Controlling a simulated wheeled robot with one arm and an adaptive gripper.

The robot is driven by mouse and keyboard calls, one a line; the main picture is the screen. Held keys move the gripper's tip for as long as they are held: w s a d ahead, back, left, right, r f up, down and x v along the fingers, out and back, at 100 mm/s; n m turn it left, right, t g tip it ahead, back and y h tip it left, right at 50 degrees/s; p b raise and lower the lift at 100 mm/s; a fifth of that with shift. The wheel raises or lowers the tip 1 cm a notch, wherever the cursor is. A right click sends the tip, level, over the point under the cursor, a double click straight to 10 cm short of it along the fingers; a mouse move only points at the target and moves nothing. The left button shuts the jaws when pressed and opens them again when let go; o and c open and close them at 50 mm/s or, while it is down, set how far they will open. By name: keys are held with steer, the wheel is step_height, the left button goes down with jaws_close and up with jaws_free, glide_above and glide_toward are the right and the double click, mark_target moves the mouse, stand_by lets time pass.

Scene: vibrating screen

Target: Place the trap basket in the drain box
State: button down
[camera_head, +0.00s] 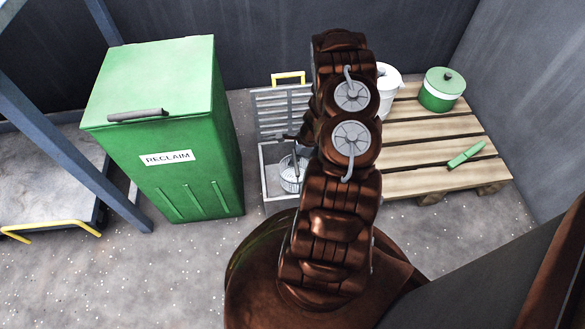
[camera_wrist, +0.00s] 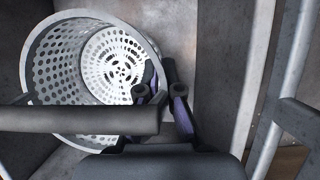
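The white perforated trap basket (camera_head: 291,180) sits low inside the grey open-topped drain box (camera_head: 264,186), tilted as far as I can see. In the wrist view the basket (camera_wrist: 62,62) fills the upper left, its open mouth towards the camera, close to the box wall. My gripper (camera_head: 300,138) is above the box, partly hidden by my arm. In the wrist view its two dark fingers with purple pads (camera_wrist: 160,75) are close together at the basket's right rim. A dark grey bar crosses in front of the basket.
A slatted grate lid (camera_head: 283,112) with a yellow handle stands upright behind the box. The green RECLAIM bin (camera_head: 166,130) is close on the left. A wooden pallet (camera_head: 430,150) on the right bears a white jug (camera_head: 388,85), a green-and-white pot (camera_head: 441,92) and a green tool (camera_head: 466,155).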

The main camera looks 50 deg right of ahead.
mark_target(292, 168)
step_height(292, 168, down, 4)
steer(key=shift+a+r+b, duration=0.1)
steer(key=shift+a+b, duration=0.05)
steer(key=shift+b, duration=0.6)
steer(key=shift+r, duration=0.1)
steer(key=c, duration=1.3)
jaws_free()
